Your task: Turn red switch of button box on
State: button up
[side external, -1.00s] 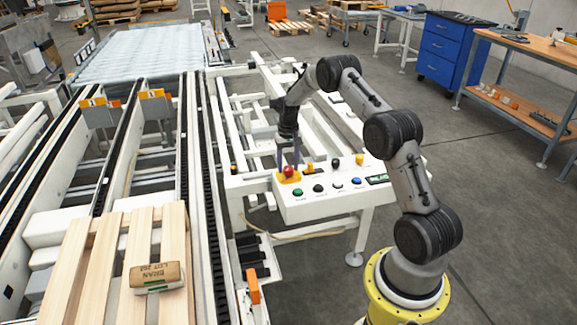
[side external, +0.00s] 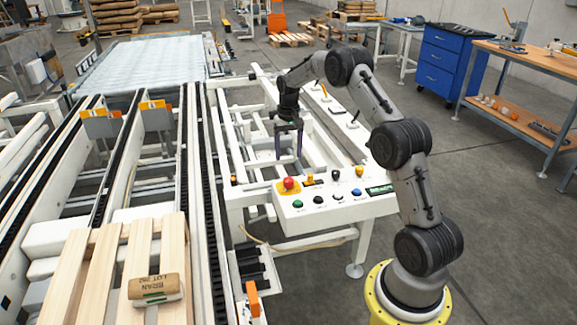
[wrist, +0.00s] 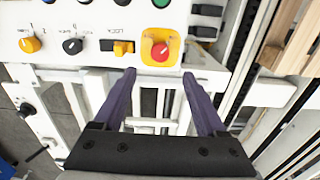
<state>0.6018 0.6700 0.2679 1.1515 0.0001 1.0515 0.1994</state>
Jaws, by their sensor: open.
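The white button box (side external: 330,204) stands at the middle of the side view. Its round red switch (side external: 289,184) sits on a yellow plate at the box's left end. In the wrist view the red switch (wrist: 160,52) shows fully, with a white mark on its top. My gripper (side external: 288,157) hangs behind the red switch, above the white frame, apart from the box. Its two purple fingers are spread and empty. In the wrist view my gripper (wrist: 159,76) has its fingertips just below the red switch, one to each side of it.
An orange LOCK switch (wrist: 123,47), a black knob (wrist: 72,46) and a yellow knob (wrist: 30,44) sit beside the red switch. Several coloured buttons, including a green one (side external: 298,204), line the box's front. Conveyor rails and a wooden pallet (side external: 100,260) lie left.

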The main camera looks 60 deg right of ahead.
notch_tip(320, 180, up, 4)
jog(key=shift+f, duration=0.15)
dwell(0.3)
